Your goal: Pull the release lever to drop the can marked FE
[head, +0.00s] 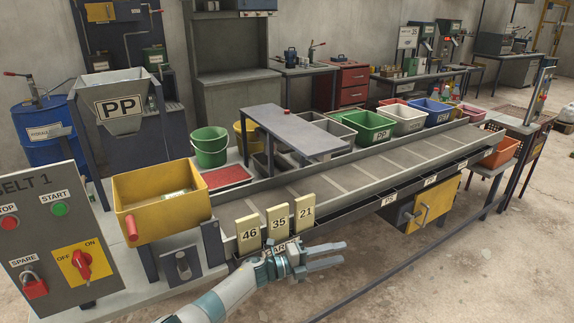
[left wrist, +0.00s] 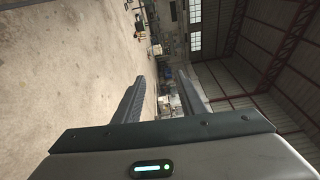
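A yellow hopper (head: 160,197) stands at the left end of the belt. A red grip (head: 131,223) sticks out at the hopper's front corner. I cannot tell whether this is the release lever. No FE mark is legible on any can. My left gripper (head: 343,252) is open and empty in front of the belt's near side, right of the number cards and apart from them. Its spread fingers also show in the left wrist view (left wrist: 160,76). My right gripper is out of view.
Number cards (head: 277,222) reading 46, 35 and 21 stand along the belt's (head: 350,180) near edge. A control panel (head: 55,235) is at the left. A yellow box (head: 432,206) hangs under the belt. Colored bins (head: 367,128) line the far side. The front floor is mostly clear.

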